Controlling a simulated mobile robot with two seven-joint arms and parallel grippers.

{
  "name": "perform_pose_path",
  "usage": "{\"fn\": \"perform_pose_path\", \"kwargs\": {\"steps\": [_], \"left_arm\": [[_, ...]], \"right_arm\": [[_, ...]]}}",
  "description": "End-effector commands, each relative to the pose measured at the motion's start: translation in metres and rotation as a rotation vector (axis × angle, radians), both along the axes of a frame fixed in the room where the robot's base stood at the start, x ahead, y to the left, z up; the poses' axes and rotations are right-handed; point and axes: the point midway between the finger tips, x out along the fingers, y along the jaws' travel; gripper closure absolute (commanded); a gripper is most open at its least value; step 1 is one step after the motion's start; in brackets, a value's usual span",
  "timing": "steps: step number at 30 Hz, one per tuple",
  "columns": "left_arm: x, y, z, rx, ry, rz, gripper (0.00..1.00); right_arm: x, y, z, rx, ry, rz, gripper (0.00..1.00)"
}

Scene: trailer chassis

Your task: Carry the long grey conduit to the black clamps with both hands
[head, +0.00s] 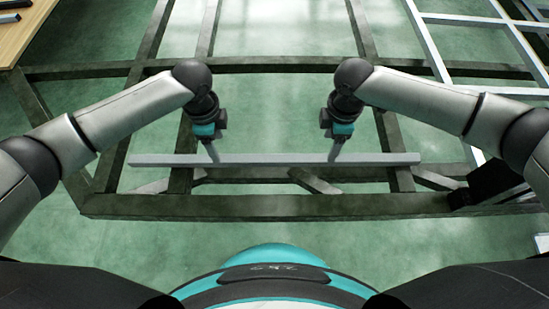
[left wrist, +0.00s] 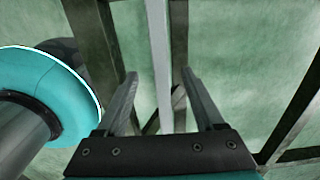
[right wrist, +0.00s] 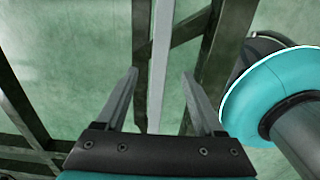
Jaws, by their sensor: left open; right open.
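The long grey conduit (head: 275,160) lies level across dark beams of the chassis, crosswise in front of me. My left gripper (head: 213,156) is over its left part and my right gripper (head: 334,156) over its right part, both pointing down. In the left wrist view the conduit (left wrist: 161,50) runs between the two open fingers, with a gap on each side. In the right wrist view the conduit (right wrist: 160,55) likewise passes between open fingers. I cannot tell whether the fingertips are beside it or still above it. No black clamps can be made out for certain.
The dark chassis frame (head: 250,206) spans the floor, with open gaps between beams. A black block (head: 495,180) is at its right, partly behind my right arm. Pale rails (head: 480,20) lie at the upper right. A wooden table (head: 22,32) with dark bars stands upper left.

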Motion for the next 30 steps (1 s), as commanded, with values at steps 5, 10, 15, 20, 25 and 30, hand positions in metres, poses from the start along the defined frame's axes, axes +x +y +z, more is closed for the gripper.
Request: {"fn": "perform_pose_path", "kwargs": {"steps": [5,10,15,20,25,30], "left_arm": [[-0.001,0.000,-0.034,0.001,0.003,0.001,0.30],[0.000,0.000,-0.057,0.001,0.001,0.001,0.30],[0.000,0.000,-0.070,0.001,0.001,0.000,0.30],[0.000,0.000,-0.074,0.000,0.000,-0.001,0.30],[0.000,0.000,-0.075,0.000,0.000,-0.001,0.30],[0.000,0.000,-0.074,0.000,0.000,0.000,0.39]], "right_arm": [[-0.001,0.000,-0.034,-0.001,0.003,-0.001,0.30],[0.000,0.000,-0.057,-0.001,0.001,-0.001,0.30],[0.000,0.000,-0.070,0.000,0.001,0.000,0.30],[0.000,0.000,-0.074,0.000,0.001,0.001,0.30],[0.000,0.000,-0.075,0.000,0.000,0.001,0.30],[0.000,0.000,-0.074,0.000,0.000,0.000,0.39]]}}
